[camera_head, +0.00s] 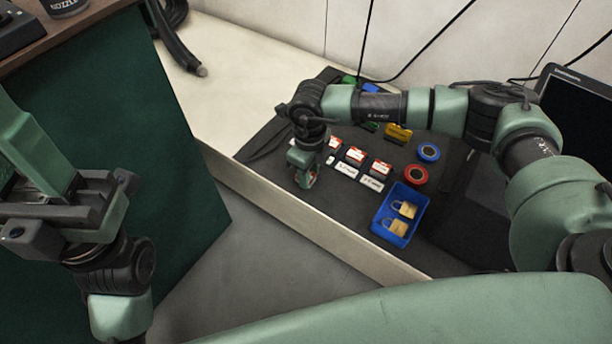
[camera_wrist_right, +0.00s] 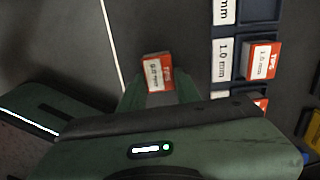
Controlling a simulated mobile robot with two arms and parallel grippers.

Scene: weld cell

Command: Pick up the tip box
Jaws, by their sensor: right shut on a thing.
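My right gripper (camera_head: 307,178) is shut on a small red and white tip box (camera_wrist_right: 157,73). The box sits between the green fingertips in the right wrist view, its printed face showing a size in mm too blurred to read surely. In the head view the wrist and fingers hide most of it, over the dark mat near the bench's front edge. I cannot tell how high it is above the mat. Other tip boxes (camera_head: 355,156) stand in a row to its right; one marked 1.0 mm (camera_wrist_right: 262,60) shows in the wrist view. My left gripper (camera_head: 70,195) is at the far left; its finger opening is unclear.
White size labels (camera_head: 372,184) lie before the row. A blue tray (camera_head: 386,231) with brass padlocks, a red tape roll (camera_head: 416,175) and a blue one (camera_head: 428,152) are to the right. A monitor (camera_head: 578,105) stands far right. A green cabinet (camera_head: 130,110) is at left.

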